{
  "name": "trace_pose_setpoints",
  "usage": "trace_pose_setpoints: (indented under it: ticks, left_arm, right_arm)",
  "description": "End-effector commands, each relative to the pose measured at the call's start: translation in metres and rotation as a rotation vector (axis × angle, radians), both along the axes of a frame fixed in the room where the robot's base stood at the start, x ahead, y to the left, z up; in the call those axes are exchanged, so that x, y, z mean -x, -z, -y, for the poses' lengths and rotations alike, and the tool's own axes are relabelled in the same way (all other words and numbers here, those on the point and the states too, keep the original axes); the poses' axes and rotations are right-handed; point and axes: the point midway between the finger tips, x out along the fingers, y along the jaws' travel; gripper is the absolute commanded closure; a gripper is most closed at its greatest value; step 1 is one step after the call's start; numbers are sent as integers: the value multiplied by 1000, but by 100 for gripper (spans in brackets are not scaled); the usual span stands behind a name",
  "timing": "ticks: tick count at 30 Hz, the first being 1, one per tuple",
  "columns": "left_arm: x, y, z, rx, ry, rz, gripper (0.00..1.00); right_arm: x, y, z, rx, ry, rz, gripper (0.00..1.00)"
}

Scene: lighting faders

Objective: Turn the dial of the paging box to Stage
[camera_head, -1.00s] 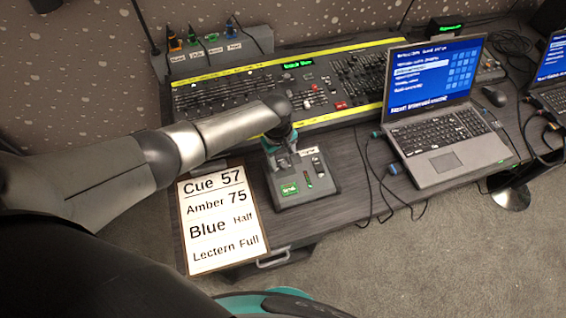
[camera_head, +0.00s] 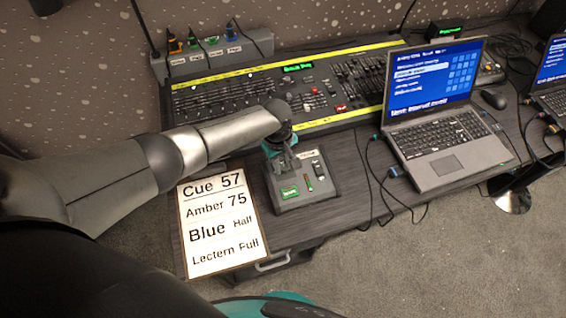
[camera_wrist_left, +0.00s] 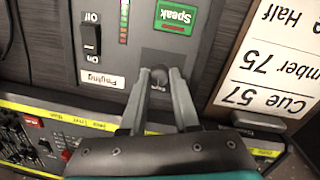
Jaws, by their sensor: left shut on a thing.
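The grey paging box (camera_head: 318,192) sits on the desk in front of the lighting console. In the left wrist view its face (camera_wrist_left: 205,58) shows a green Speak button (camera_wrist_left: 176,16), a black rocker switch (camera_wrist_left: 91,40) marked On and Off, a level meter and a Paging label (camera_wrist_left: 102,79). My left gripper (camera_head: 286,164) is over the box. In the left wrist view its two grey fingers (camera_wrist_left: 160,80) are closed on the small dark dial (camera_wrist_left: 159,71). No dial position marks are readable, so I cannot tell where it points. My right gripper is not in view.
A cue board (camera_head: 217,222) lies left of the box. The fader console (camera_head: 235,98) is behind it. A laptop (camera_head: 445,135) with cables stands to the right. A strip with coloured plugs (camera_head: 212,62) is at the back wall.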

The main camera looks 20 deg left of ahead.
Motion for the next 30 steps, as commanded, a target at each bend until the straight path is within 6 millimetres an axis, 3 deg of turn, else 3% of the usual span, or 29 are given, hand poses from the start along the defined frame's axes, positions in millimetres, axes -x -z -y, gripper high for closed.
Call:
trace_pose_setpoints:
  ticks: [17, 30]
  left_arm:
    - [0, 0, 1, -6, 65, -7, 100]
    - [0, 0, 1, -43, 416, -33, 100]
  right_arm:
    - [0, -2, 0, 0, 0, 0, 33]
    - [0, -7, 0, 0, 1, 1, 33]
